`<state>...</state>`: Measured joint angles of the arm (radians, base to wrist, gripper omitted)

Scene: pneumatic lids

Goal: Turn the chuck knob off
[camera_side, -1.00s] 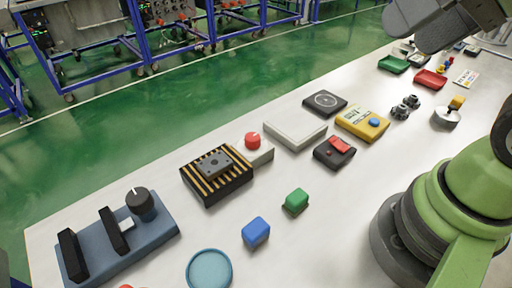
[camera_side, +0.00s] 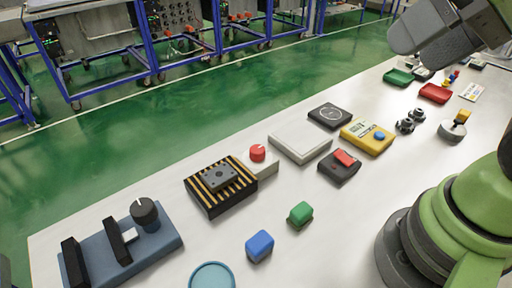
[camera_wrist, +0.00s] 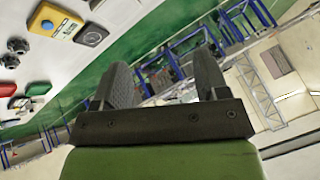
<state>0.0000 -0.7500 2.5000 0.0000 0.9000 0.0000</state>
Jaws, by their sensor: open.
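A black block with yellow stripes (camera_side: 208,199), which looks like the chuck, lies on the white table left of the middle. A grey plate with holes (camera_side: 220,178) rests on its top. A red knob (camera_side: 257,153) sits on a light grey box (camera_side: 264,169) at the block's far right corner; its setting is too small to read. My gripper (camera_wrist: 162,70) is open and empty in the wrist view, pointing away from the table. In the side view my grey arm end is at the top right, high and far from the knob. The wrist view does not show the knob.
A blue fixture with a black knob (camera_side: 145,211) stands at the left. Blue (camera_side: 259,246) and green (camera_side: 300,213) blocks lie in front. A white slab (camera_side: 300,145), a black box with a red switch (camera_side: 340,166) and a yellow meter (camera_side: 367,137) lie right of the knob.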

